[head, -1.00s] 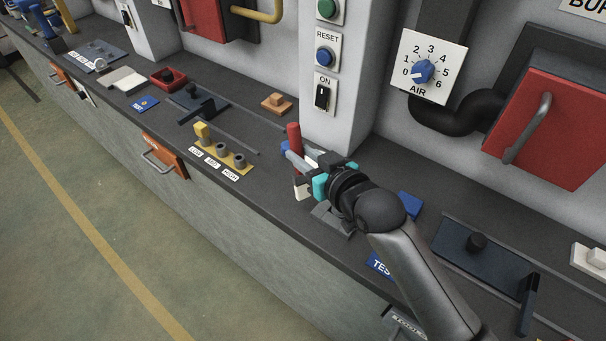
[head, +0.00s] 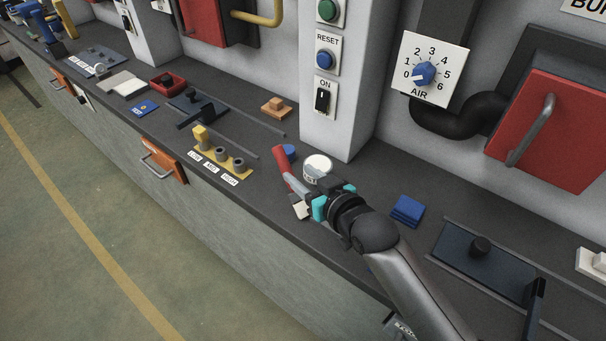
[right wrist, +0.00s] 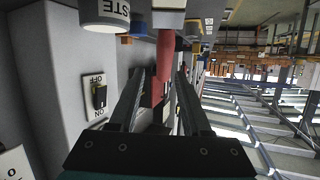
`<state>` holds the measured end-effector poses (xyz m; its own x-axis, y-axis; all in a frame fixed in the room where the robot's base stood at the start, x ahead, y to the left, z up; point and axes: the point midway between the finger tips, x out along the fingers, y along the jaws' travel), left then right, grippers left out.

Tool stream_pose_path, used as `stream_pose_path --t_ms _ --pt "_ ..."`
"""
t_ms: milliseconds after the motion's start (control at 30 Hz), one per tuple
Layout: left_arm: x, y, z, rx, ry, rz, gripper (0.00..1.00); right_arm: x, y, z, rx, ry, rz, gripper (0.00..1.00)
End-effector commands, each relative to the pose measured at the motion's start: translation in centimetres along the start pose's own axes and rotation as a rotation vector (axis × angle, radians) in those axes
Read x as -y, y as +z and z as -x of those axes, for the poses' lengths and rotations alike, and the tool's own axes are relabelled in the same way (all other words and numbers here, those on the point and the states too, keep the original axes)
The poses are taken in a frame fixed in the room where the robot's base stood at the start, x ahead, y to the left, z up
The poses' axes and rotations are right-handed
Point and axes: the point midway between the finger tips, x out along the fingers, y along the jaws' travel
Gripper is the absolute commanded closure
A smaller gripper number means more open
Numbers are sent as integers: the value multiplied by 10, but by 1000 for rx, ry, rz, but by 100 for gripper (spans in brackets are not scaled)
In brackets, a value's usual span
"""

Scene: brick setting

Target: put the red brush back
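The red brush (head: 281,163) is in my right gripper (head: 303,193), above the dark bench top (head: 262,205). Its red handle leans up and to the left. A white piece (head: 300,208) shows just below the fingers; I cannot tell if it is the brush's bristle end. In the right wrist view the red handle (right wrist: 165,55) runs between the two dark fingers (right wrist: 160,95), which look closed around it. A white jar (head: 317,168) with a label ending "STE" stands close behind the gripper. My left gripper is not in view.
A yellow holder (head: 236,162) with several posts and LOW, MID, HIGH labels stands left of the brush. A blue round item (head: 289,152) lies by the jar. A blue pad (head: 407,210) lies right of my arm. A grey pillar (head: 345,120) rises behind.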

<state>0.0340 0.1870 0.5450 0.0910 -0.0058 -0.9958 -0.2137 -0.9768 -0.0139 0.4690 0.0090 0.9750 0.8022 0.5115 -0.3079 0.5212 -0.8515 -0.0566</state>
Motion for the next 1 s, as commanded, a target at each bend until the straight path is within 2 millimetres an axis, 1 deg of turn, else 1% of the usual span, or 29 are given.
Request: stream_pose_path --t_ms 33,67,100,367,400,467,567,800,1000 --pt "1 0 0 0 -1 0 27 0 0 0 0 0 0 45" --pt "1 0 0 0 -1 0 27 0 0 0 0 0 0 42" --pt "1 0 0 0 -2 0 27 0 0 0 0 0 0 41" --pt "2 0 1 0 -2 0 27 0 -3 1 -1 0 0 41" --pt "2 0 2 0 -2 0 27 0 -5 2 -2 0 0 41" --pt "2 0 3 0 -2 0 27 0 -4 7 0 0 0 41" --pt "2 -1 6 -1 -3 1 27 0 -3 20 2 0 1 41" --pt "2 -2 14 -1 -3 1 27 0 -4 68 3 -1 2 41" --pt "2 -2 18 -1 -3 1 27 0 -3 101 2 0 1 41"
